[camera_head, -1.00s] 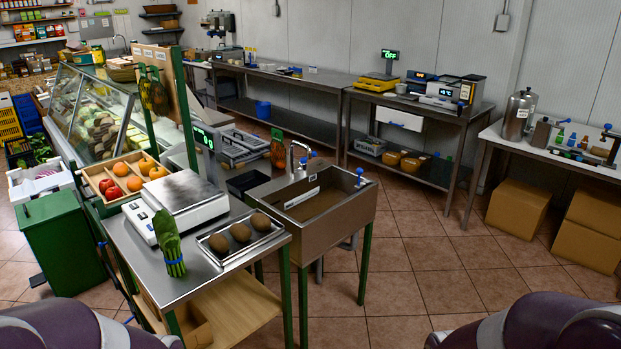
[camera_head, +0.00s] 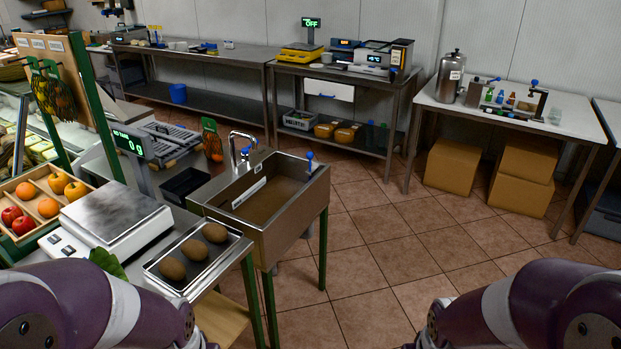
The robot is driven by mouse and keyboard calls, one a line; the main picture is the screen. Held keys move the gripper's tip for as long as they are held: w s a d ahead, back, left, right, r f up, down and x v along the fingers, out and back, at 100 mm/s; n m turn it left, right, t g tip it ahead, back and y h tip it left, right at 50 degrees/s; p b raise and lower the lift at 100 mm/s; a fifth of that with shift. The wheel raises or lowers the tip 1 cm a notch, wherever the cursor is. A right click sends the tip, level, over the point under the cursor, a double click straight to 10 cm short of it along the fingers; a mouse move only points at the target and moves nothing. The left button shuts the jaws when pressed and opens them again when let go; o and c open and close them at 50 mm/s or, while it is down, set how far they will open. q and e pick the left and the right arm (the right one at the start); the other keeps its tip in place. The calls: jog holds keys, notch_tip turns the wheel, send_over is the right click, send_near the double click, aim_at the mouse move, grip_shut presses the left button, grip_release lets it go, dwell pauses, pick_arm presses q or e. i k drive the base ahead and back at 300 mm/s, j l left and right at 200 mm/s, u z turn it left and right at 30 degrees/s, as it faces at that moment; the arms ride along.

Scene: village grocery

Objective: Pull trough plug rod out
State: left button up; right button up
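The steel trough (camera_head: 283,229) stands on green legs left of centre, joined to the counter's right side. Its basin holds brownish water or has a brownish floor; I cannot tell which. A rod with a blue knob (camera_head: 309,156) stands upright at the trough's back right corner. Its lower end is hidden. A curved tap (camera_head: 235,146) rises at the trough's back left. Only my purple and white arm links show at the bottom left and right. Neither gripper is in view.
The steel counter (camera_head: 227,279) at left carries a scale (camera_head: 117,217) and a tray (camera_head: 157,274) of brown round items. Tiled floor (camera_head: 390,255) is open right of the trough. Steel tables (camera_head: 440,95) stand along the back wall, with cardboard boxes (camera_head: 452,165) below.

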aim_at(309, 155)
jog(key=i+l+u, duration=0.1)
jog(key=i, duration=0.45)
jog(key=i+l+u, duration=0.1)
jog(key=i+l, duration=0.15)
jog(key=i, duration=0.3)
jog(key=i+l+u, duration=0.1)
jog(key=i+l, duration=0.15)
jog(key=i, duration=0.25)
jog(key=i+l+u, duration=0.1)
jog(key=i+l, duration=0.2)
jog(key=i, duration=0.2)
jog(key=i+l+u, duration=0.1)
jog(key=i+l, duration=0.25)
jog(key=i, duration=0.2)
